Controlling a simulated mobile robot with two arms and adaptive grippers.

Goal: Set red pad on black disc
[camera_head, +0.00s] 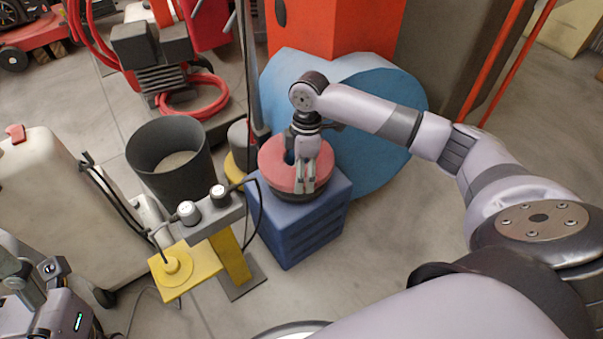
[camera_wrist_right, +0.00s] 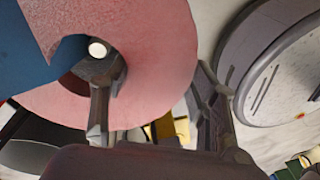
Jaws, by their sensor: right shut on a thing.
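The red pad (camera_head: 276,161) is a thick round ring in the head view, above a blue ribbed block (camera_head: 303,232). My right gripper (camera_head: 305,187) is shut on the pad. In the wrist view the pad (camera_wrist_right: 165,45) shows one finger in its central hole and the other outside its rim. A dark rim, seemingly the black disc (camera_head: 315,196), shows under the pad's front edge on the block; the pad hides the rest. I cannot tell whether pad and disc touch. My left gripper (camera_head: 42,280) is at the lower left; its fingers are unclear.
A large light-blue round thing (camera_head: 385,100) stands behind the block. A dark bucket (camera_head: 165,155) and a yellow stand (camera_head: 235,258) with a grey box are to its left, with a cable near the block. Bare floor (camera_head: 400,225) lies right of the block.

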